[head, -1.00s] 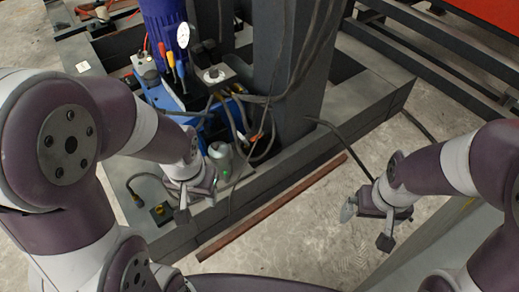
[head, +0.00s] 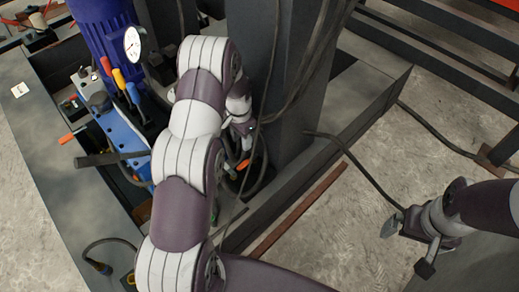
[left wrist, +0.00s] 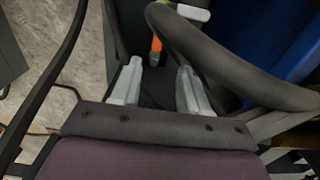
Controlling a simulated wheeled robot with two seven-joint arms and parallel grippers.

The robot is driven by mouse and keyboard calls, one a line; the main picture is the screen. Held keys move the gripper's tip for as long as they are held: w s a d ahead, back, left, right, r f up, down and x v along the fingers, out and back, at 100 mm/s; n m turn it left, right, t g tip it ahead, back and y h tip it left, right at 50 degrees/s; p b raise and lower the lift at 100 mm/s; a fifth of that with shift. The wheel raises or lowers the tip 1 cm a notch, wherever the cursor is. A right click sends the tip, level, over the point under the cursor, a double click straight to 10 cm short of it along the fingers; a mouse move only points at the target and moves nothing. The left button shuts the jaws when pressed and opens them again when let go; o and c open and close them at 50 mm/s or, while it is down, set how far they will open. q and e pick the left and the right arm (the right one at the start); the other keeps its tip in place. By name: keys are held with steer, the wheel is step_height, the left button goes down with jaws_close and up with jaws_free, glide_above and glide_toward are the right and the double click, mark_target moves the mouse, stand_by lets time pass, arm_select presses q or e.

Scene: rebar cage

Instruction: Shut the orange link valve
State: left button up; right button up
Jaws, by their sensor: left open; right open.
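A small orange handle (left wrist: 156,45), which looks like the orange link valve, shows just beyond my left fingertips in the left wrist view. In the head view an orange piece (head: 243,164) shows just below my left gripper (head: 240,128), beside the dark column and among black hoses. My left gripper (left wrist: 159,72) is open, its two grey fingers apart on either side of the line to the handle, with nothing held. A thick black hose (left wrist: 215,62) curves close past the right finger. My left arm hides part of the area. My right gripper (head: 408,247) is open and empty, over the floor.
A dark column (head: 285,80) stands right of my left gripper. The blue pump (head: 122,135) with a gauge (head: 133,43) and coloured levers (head: 119,80) is left of my arm. Another orange-tipped lever (head: 66,138) is further left. A brown bar (head: 300,207) lies by the frame.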

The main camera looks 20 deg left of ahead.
mark_target(243, 165)
arm_select(q)
steer(key=f+b, duration=0.1)
steer(key=f, duration=0.3)
steer(key=f+b, duration=0.1)
steer(key=f, duration=0.3)
steer(key=f+b, duration=0.2)
steer(key=f, duration=0.1)
steer(key=shift+s+d+f, duration=0.1)
steer(key=shift+s+f, duration=0.15)
steer(key=shift+f, duration=0.15)
steer(key=shift+c, duration=0.3)
jaws_close()
